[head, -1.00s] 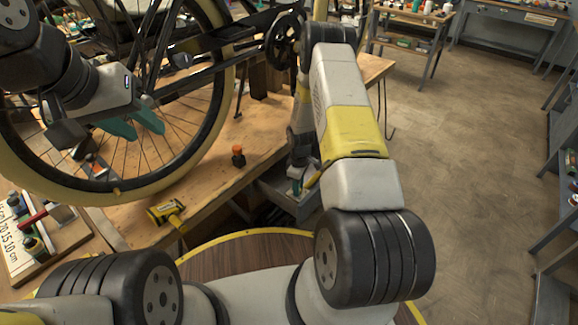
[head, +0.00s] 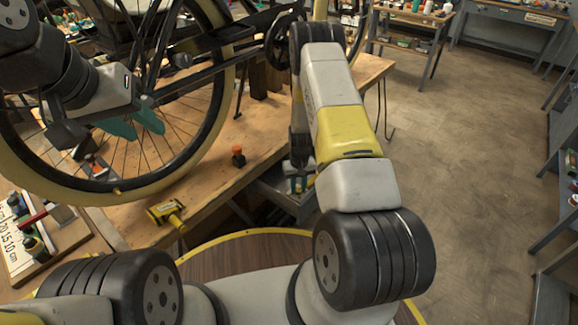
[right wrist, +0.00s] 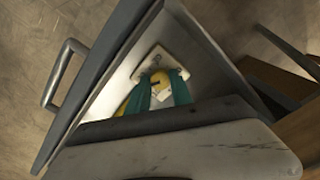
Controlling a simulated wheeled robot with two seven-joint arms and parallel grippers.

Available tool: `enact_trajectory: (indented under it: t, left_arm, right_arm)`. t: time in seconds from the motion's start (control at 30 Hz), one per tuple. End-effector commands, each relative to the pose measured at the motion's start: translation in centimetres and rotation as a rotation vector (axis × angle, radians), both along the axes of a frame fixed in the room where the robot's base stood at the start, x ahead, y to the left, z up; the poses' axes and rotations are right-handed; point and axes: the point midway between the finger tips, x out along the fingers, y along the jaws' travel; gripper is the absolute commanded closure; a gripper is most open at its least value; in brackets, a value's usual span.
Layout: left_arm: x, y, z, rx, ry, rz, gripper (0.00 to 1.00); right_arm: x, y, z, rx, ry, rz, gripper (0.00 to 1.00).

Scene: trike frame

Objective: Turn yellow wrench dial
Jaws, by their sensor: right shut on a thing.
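In the right wrist view, a yellow part (right wrist: 162,75) with a pale face sits between the teal fingers of my right gripper (right wrist: 163,92), which is shut on it. A pale plate with a metal fitting is just beyond it, inside a grey-walled tray. In the head view my right gripper (head: 299,184) points down into the grey tray (head: 284,197) beside the workbench; the yellow part is hidden there. I cannot make out dial markings. My left gripper (head: 136,125) is in front of the bicycle wheel, its teal fingers apart and empty.
The wooden workbench (head: 205,160) holds a bicycle wheel (head: 214,95), a small orange-capped item (head: 238,156) and a yellow-and-black tool (head: 166,212) at its near edge. A tool board (head: 50,240) is at lower left. The floor (head: 460,150) on the right is clear.

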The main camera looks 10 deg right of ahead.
Motion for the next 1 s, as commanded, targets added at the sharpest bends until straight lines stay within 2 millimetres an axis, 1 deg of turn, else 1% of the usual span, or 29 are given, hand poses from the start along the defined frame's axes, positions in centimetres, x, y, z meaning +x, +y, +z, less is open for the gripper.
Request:
enact_trajectory:
  t: [0.2,0.43,0.7,1.0]
  left_arm:
    - [0.0,0.0,0.0,0.0,0.0,0.0,0.64]
    - [0.0,0.0,0.0,0.0,0.0,0.0,0.64]
    - [0.0,0.0,0.0,0.0,0.0,0.0,0.64]
    - [0.0,0.0,0.0,0.0,0.0,0.0,0.64]
  right_arm:
    - [-0.01,0.01,0.0,0.002,-0.003,-0.172,1.0]
    - [-0.01,0.04,0.0,0.003,-0.004,-0.302,1.0]
    - [-0.02,0.02,0.0,0.004,-0.005,-0.374,1.0]
    - [-0.01,0.01,0.0,0.004,-0.005,-0.386,1.0]
